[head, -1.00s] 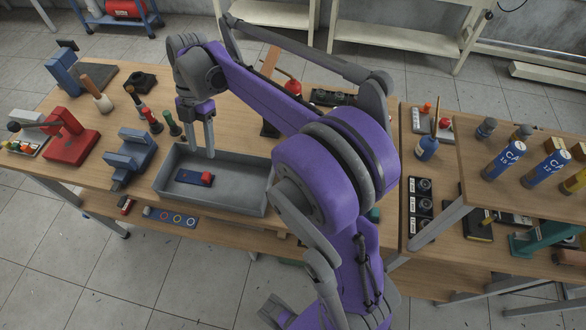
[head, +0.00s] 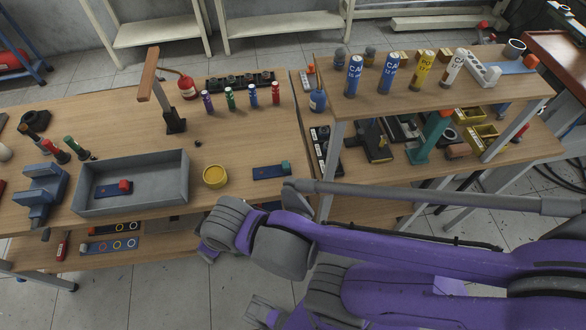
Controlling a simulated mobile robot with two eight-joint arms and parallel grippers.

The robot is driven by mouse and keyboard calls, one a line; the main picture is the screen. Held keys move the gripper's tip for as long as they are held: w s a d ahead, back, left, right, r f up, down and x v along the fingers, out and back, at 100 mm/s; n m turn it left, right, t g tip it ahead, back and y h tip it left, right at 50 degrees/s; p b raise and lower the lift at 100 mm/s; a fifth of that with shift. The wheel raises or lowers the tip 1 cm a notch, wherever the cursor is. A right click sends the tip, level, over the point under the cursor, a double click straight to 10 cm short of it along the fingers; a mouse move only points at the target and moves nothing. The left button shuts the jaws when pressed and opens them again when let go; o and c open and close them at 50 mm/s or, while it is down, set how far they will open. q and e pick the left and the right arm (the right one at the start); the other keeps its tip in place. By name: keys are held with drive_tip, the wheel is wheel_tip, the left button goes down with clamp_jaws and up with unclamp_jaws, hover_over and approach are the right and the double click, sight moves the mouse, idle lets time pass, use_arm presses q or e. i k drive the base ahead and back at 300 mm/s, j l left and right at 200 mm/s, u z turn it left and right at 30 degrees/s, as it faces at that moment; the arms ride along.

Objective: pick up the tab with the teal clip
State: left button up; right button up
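The tab with the teal clip (head: 268,173) lies flat on the bench near its front edge, right of the yellow round tin. It is dark blue, with the teal clip (head: 286,167) at its right end. A similar tab with a red clip (head: 113,189) lies in the grey tray (head: 150,201). Two purple arms of mine come in from the right. The upper one's hand (head: 210,250) is below the bench edge, mostly hidden behind its wrist. Another hand (head: 264,312) shows at the bottom edge. I cannot tell which is left, nor the finger openings. Neither touches the teal-clip tab.
The yellow tin (head: 215,177) stands close left of the tab. A post with a wooden arm (head: 172,115) and several small coloured bottles (head: 253,95) stand behind. A raised shelf (head: 430,95) with cans is at right. Bench around the tab's back is clear.

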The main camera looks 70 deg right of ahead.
sight(284, 170)
drive_tip(key=z, duration=0.5)
drive_tip(key=i+z, duration=0.1)
drive_tip(key=z, duration=0.4)
drive_tip(key=i+z, duration=0.1)
drive_tip(key=z, duration=0.85)
drive_tip(key=i+z, duration=0.15)
drive_tip(key=z, duration=0.35)
drive_tip(key=k+z, duration=0.1)
drive_tip(key=z, duration=0.2)
drive_tip(key=k+z, duration=0.1)
drive_tip(key=z, duration=0.25)
